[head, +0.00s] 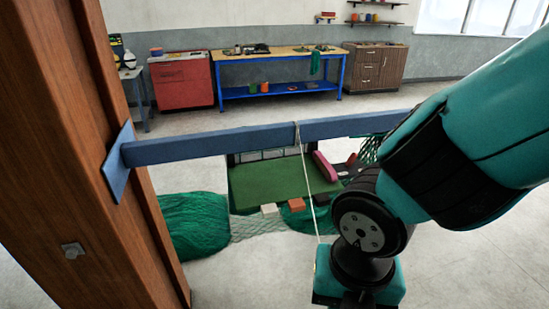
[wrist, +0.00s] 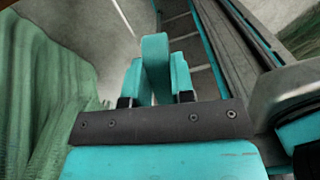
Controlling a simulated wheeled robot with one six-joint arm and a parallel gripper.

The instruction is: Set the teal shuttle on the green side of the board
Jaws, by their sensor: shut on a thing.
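My gripper (wrist: 157,82) is shut on the teal shuttle (wrist: 155,60), a flat upright teal piece between its two teal fingers in the wrist view. The shuttle's lower end is hidden behind the dark gripper bar. In the head view my wrist is at the lower right, and the fingers and shuttle do not show clearly.
A blue beam (head: 215,144) runs from a wooden post (head: 85,150) across the view, with a pale cord (head: 308,185) hanging from it. Green netting (head: 195,222) lies left of the board. White (head: 270,209) and orange (head: 296,205) blocks sit at its near edge; a pink piece (head: 325,166) lies right.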

